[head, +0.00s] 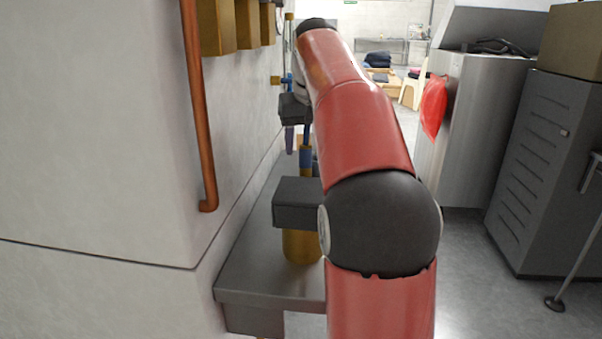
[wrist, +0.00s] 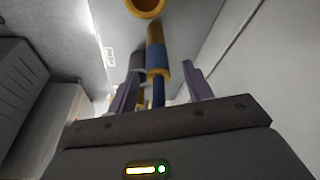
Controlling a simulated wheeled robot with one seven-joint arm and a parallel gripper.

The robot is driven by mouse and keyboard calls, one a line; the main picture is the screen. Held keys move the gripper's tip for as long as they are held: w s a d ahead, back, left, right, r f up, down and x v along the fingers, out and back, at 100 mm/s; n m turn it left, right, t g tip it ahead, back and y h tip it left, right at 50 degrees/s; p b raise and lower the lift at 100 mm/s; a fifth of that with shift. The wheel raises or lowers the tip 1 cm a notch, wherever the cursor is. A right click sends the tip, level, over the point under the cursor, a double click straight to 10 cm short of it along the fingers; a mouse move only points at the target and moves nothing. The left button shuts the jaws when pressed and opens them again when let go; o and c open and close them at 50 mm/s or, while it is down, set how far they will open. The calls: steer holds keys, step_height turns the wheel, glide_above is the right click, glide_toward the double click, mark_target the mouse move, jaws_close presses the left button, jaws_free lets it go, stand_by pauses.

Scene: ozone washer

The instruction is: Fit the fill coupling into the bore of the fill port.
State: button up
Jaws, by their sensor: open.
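The fill coupling shows in the wrist view as a blue sleeve (wrist: 157,57) with brass at both ends and a dark blue hose behind it. It also shows in the head view (head: 306,157), pointing down. My gripper (wrist: 161,80) is open. Its two purple fingers stand on either side of the coupling and hose, with a visible gap on the right. In the head view my gripper (head: 290,140) is small and partly hidden by my red arm. A brass ring with an open bore (wrist: 146,6), which looks like the fill port, is beyond the coupling's tip, cut by the top edge.
A dark grey block (head: 297,203) and a brass cylinder (head: 300,247) stand on a metal ledge (head: 262,268). A copper pipe (head: 198,110) runs down the left wall. Grey cabinets (head: 545,165) stand at right, with open floor before them.

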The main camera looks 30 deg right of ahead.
mark_target(305, 157)
steer(key=x, duration=0.4)
steer(key=shift+s+f+b, duration=0.15)
steer(key=shift+s+b, duration=0.05)
steer(key=shift+b, duration=0.15)
jaws_close()
